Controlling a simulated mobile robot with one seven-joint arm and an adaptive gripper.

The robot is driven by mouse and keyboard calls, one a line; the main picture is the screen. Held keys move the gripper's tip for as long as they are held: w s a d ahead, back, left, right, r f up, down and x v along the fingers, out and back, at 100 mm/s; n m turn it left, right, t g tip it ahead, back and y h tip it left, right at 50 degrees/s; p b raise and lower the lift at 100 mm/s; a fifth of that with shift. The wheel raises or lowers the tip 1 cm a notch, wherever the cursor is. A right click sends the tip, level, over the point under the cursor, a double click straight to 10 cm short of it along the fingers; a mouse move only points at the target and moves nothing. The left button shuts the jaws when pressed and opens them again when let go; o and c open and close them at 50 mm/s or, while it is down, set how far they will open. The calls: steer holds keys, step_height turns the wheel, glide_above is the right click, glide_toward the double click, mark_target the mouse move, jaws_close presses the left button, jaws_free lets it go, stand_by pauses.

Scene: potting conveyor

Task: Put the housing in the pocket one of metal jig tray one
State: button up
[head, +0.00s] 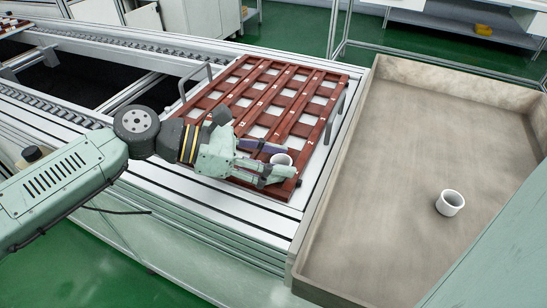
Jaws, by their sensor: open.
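The jig tray (292,118) is a red-brown grid of square pockets with small white number marks and a raised handle at each side. It lies on the conveyor frame. A white, round, cup-like housing (281,159) is at the tray's near right corner. My gripper (281,162) is open, with one finger on either side of this housing. The fingers and gripper body hide part of the housing and the near pockets, so I cannot tell which pocket it is in or how deep it sits. A second white housing (450,203) stands in the bin at the right.
The large grey-beige bin (375,235) with raised walls stands right of the conveyor; its floor is mostly clear. The roller conveyor (130,42) runs along the back left. Another brown tray (12,27) shows at the far left edge.

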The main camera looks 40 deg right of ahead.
steer(key=shift+a+f, duration=0.25)
steer(key=shift+f, duration=0.45)
steer(key=shift+w+a+r+p, duration=0.1)
steer(key=shift+w+r+p, duration=0.1)
steer(key=shift+r+p, duration=0.8)
steer(key=b+v, duration=0.1)
steer(key=v, duration=1)
steer(key=shift+w+a+r, duration=0.1)
steer(key=shift+w+a, duration=0.15)
steer(key=shift+a, duration=0.1)
